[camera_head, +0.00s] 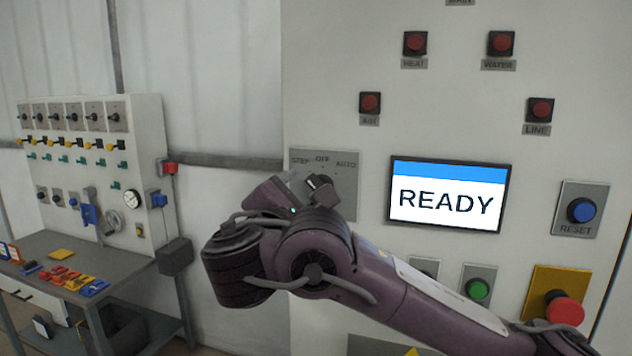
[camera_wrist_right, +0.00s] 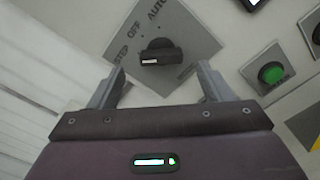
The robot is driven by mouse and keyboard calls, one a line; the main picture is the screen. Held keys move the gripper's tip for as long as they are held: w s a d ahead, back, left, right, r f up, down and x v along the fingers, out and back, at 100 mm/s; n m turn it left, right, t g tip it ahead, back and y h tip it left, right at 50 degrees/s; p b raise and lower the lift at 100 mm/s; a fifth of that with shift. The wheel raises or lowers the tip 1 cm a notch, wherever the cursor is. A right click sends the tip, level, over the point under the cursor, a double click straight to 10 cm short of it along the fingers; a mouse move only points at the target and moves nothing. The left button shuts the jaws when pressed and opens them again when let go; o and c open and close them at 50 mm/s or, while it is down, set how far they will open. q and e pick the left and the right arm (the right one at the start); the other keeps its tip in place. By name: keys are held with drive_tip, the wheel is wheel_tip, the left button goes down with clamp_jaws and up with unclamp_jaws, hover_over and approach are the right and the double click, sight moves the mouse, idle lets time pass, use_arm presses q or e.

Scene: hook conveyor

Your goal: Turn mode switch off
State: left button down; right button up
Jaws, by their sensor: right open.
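The mode switch is a black rotary knob (camera_head: 322,189) on a grey plate (camera_head: 343,165) marked STEP, OFF and AUTO. In the right wrist view the knob (camera_wrist_right: 160,48) has a white mark at its lower left, on the STEP side; I cannot tell for certain which label it points to. My right gripper (camera_head: 304,188) is open in front of the plate. In the wrist view its fingertips (camera_wrist_right: 161,73) are spread on either side of the knob, which sits just beyond them. They look apart from it. My arm hides the plate's lower part.
A screen (camera_head: 447,197) reading READY is right of the switch. A blue RESET button (camera_head: 581,210), green button (camera_head: 478,289) and red mushroom button (camera_head: 564,309) are on the panel. Red lamps (camera_head: 415,43) are above. A workbench (camera_head: 60,240) stands at left.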

drive_tip(key=p+x, duration=0.1)
drive_tip(key=x, duration=0.3)
drive_tip(key=shift+w+d+p, duration=0.15)
drive_tip(key=shift+w+p, duration=0.15)
drive_tip(key=shift+w, duration=0.1)
drive_tip(key=shift+s, duration=0.1)
